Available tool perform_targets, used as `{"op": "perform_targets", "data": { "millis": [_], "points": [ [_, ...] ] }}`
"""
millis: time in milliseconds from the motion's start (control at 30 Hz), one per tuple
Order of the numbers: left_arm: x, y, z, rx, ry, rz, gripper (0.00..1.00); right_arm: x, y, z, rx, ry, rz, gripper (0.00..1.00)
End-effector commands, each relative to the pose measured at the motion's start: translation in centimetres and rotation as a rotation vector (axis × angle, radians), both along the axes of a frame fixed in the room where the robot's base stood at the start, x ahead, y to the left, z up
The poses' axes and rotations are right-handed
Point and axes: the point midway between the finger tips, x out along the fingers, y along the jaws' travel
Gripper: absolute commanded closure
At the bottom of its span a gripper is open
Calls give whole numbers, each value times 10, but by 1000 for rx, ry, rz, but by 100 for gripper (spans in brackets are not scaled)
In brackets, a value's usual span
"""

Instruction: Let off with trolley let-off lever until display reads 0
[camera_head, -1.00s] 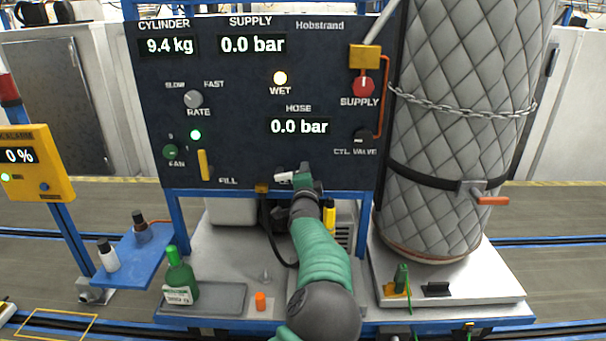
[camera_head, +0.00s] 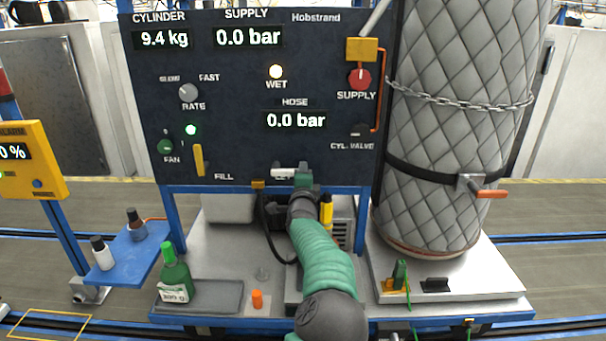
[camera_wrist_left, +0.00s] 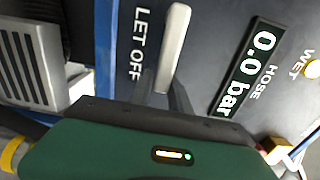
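The let-off lever (camera_wrist_left: 173,48) is a pale bar beside the words LET OFF in the left wrist view. In the head view the lever (camera_head: 283,172) lies about level at the panel's lower edge. My left gripper (camera_head: 301,177) is at the lever's right end. In the left wrist view its dark fingers (camera_wrist_left: 162,88) stand close on both sides of the lever's near end and look shut on it. The hose display (camera_head: 296,120) reads 0.0 bar; it also shows in the left wrist view (camera_wrist_left: 249,68). My right gripper is not in view.
The panel (camera_head: 240,140) shows cylinder 9.4 kg and supply 0.0 bar, with a lit WET lamp (camera_head: 276,72). A quilted cylinder (camera_head: 455,130) with a chain stands at right. A green bottle (camera_head: 175,278) and orange cap (camera_head: 257,299) are on the trolley below.

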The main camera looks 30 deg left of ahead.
Motion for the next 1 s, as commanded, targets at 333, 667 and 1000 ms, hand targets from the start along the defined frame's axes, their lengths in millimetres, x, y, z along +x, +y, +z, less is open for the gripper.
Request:
{"op": "perform_targets", "data": {
  "millis": [333, 667, 1000],
  "points": [
    [-1, -1, -2, -2, 2, -1, 58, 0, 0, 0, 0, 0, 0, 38],
    [-29, -21, -5, -3, 2, -3, 58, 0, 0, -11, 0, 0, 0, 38],
    [-62, -41, -5, -3, 4, -1, 58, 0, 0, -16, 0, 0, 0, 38]
  ]
}}
